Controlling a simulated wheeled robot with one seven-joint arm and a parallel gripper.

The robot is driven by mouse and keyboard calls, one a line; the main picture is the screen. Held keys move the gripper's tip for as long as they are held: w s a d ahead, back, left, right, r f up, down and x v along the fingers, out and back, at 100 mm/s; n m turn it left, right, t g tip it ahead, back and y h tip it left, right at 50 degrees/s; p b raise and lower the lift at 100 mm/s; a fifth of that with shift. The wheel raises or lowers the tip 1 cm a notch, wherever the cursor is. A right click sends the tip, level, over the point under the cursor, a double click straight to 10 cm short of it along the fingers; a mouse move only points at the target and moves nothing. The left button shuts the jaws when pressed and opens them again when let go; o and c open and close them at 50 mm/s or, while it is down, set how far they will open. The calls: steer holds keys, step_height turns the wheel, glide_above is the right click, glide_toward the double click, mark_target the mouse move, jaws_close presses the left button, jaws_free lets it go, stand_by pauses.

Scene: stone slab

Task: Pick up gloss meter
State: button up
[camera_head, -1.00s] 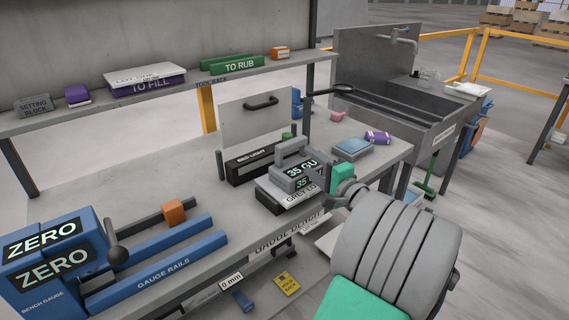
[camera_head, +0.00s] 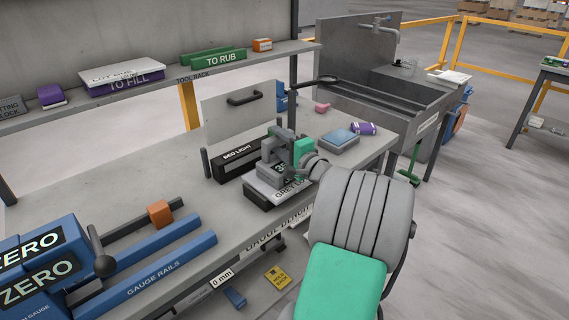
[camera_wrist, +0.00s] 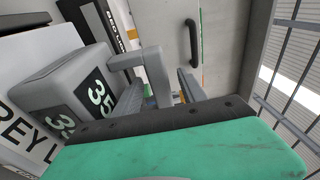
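The gloss meter (camera_head: 267,150) is a grey block with a raised handle and a dark display. It sits on the light slab (camera_head: 262,187) lettered "GREY", in front of the bed light box. My gripper (camera_head: 285,141) is at the meter's right side and hides part of its display. In the wrist view the meter (camera_wrist: 62,82) fills the left side, showing "35". Its handle (camera_wrist: 157,75) reaches in between the fingers of my gripper (camera_wrist: 163,90). The fingers look apart, with a gap beside the handle. Whether either finger touches it is unclear.
The bed light box (camera_head: 240,160) and upright panel (camera_head: 238,115) stand close behind the meter. A blue pad (camera_head: 341,138) and purple item (camera_head: 363,128) lie to its right. The blue gauge rails (camera_head: 150,258) lie to the left.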

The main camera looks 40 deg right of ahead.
jaws_close()
stand_by(0.3)
stand_by(0.9)
